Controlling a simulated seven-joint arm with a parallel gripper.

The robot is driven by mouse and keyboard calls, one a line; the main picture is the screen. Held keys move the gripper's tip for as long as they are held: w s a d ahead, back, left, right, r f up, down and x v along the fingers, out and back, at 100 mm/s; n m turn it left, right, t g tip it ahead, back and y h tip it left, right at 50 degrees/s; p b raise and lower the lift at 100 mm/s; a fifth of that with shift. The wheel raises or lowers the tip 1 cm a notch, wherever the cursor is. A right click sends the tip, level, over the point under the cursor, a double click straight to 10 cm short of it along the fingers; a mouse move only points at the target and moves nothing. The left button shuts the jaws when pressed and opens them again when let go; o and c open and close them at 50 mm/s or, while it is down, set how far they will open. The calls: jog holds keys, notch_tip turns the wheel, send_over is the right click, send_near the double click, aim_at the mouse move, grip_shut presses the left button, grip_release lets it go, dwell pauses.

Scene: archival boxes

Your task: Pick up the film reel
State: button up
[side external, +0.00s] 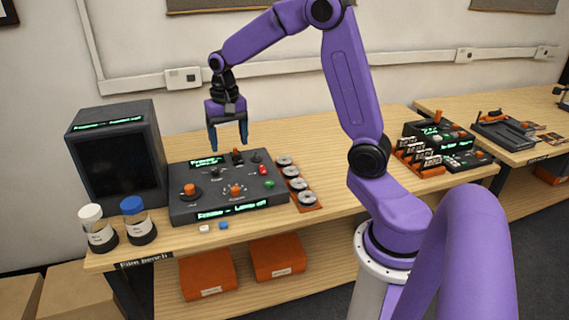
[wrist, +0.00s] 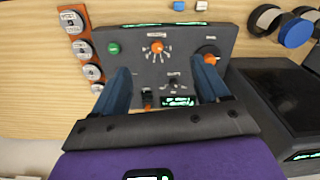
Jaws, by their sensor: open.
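Several grey, disc-like film reels sit in a row on an orange rack (side external: 312,207) to the right of the dark control console (side external: 182,212). In the side view I see a back reel (side external: 284,160) and a front reel (side external: 308,197). In the wrist view the row runs down the left, from a top reel (wrist: 70,17) to a lower reel (wrist: 91,72). I cannot tell which single reel is meant. My gripper (side external: 229,146) is open and empty, pointing down above the back of the console, left of the reels. Its blue fingers also show in the wrist view (wrist: 160,68), apart from the reels.
A dark boxy monitor (side external: 115,150) stands left of the console. Jars with a white lid (side external: 90,212) and a blue lid (side external: 132,206) stand at the front left. Small white and blue blocks lie before the console. Bare wood (side external: 325,165) lies right of the reels.

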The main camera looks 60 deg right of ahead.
jog(key=w+d+f+m, duration=0.15)
jog(key=d+m, duration=0.25)
jog(key=d, duration=0.4)
jog(key=w+d+f+m, duration=0.15)
jog(key=d+m, duration=0.25)
jog(key=d, duration=0.5)
jog(key=m, duration=0.6)
send_over(285, 159)
notch_tip(285, 159, down, 3)
notch_tip(285, 159, down, 17)
jog(key=shift+a+f, duration=0.1)
jog(key=c, duration=0.8)
